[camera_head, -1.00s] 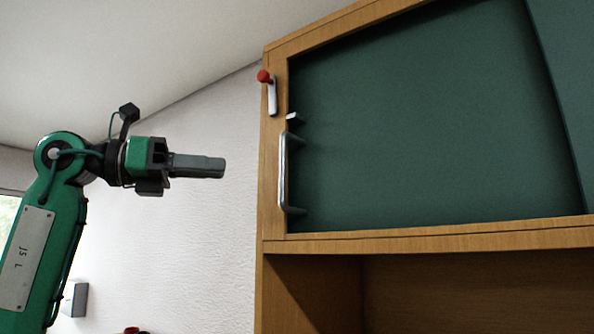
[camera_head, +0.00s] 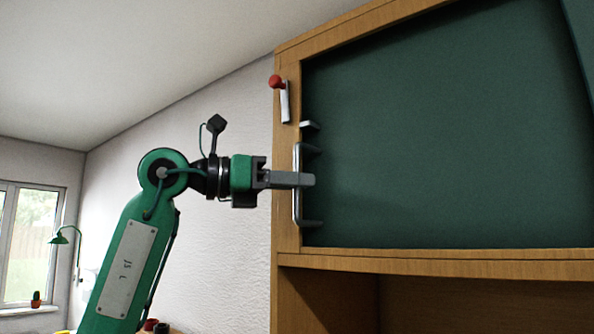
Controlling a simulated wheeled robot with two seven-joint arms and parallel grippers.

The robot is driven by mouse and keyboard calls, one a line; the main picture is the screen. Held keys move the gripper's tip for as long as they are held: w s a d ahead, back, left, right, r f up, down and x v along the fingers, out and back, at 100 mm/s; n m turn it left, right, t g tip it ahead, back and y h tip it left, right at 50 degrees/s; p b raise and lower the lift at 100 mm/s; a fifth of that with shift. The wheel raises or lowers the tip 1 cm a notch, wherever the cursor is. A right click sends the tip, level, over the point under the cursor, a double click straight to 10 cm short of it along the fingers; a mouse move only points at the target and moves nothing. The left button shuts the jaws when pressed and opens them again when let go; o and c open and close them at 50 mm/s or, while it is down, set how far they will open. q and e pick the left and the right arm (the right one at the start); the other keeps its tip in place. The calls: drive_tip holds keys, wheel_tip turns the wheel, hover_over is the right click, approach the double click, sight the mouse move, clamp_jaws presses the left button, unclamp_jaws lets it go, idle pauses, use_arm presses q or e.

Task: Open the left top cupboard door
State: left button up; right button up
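The left top cupboard door (camera_head: 440,140) is a dark green panel set in a wooden frame, and it looks shut. Its upright metal bar handle (camera_head: 298,212) is at the panel's left edge. A latch lever with a red knob (camera_head: 276,82) stands upright on the frame, above and left of the handle. A small light catch piece (camera_head: 309,125) is just above the handle. My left gripper (camera_head: 308,180) points right, and its fingers cross in front of the handle's middle. Seen side-on, the finger gap and any contact are hidden. My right gripper is out of view.
The wooden cupboard frame (camera_head: 440,262) runs below the door, with an open compartment (camera_head: 440,305) beneath. Another green panel edge shows at the top right. A white wall (camera_head: 235,260), a window (camera_head: 25,235) and a green lamp (camera_head: 60,238) are at left.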

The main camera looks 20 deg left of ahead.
use_arm(q)
drive_tip(key=shift+w+d, duration=0.25)
drive_tip(key=shift+d, duration=0.1)
clamp_jaws()
drive_tip(key=shift+s, duration=0.1)
